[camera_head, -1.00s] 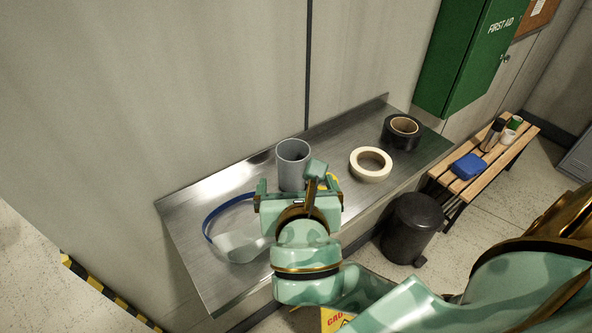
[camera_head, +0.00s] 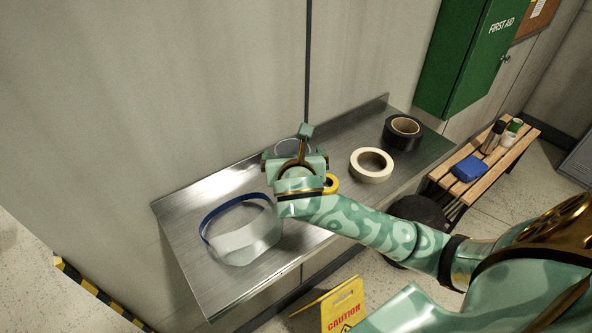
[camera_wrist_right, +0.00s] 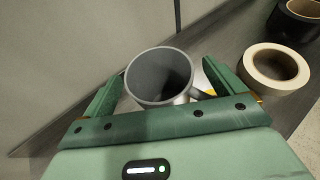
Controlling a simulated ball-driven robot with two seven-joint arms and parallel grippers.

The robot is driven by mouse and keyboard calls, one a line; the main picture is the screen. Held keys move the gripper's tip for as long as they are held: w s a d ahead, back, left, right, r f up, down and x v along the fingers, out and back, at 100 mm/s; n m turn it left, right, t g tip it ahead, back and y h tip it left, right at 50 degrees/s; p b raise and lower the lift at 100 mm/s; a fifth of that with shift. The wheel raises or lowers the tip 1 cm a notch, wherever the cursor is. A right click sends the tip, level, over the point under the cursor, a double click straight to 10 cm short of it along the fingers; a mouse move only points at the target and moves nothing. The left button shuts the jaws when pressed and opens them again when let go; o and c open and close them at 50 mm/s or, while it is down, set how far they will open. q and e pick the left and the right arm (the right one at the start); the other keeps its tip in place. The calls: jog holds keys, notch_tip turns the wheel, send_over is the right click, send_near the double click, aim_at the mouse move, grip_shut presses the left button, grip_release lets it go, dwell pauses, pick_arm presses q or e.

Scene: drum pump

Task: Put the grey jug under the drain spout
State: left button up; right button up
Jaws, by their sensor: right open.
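The grey jug (camera_wrist_right: 160,72) stands upright with its open mouth up on the steel shelf. In the right wrist view it sits between the two fingers of my right gripper (camera_wrist_right: 163,82), with its handle (camera_wrist_right: 200,92) near the right finger. The fingers are apart, and gaps show beside the jug. In the head view my right gripper (camera_head: 294,160) hides most of the jug, leaving part of its rim (camera_head: 292,146) in sight. My left gripper and the drain spout are not in view.
The steel shelf (camera_head: 185,217) also holds a face shield (camera_head: 245,240), a cream tape roll (camera_head: 371,165) and a black tape roll (camera_head: 402,132). A wall rises behind. A green first aid cabinet (camera_head: 465,55) hangs at right, above a wooden bench (camera_head: 480,180). A yellow caution sign (camera_head: 341,305) stands below.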

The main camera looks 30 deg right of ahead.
jog(key=shift+w+d+f, duration=0.1)
jog(key=shift+w, duration=0.05)
jog(key=shift+c, duration=0.6)
jog(key=c, duration=1.4)
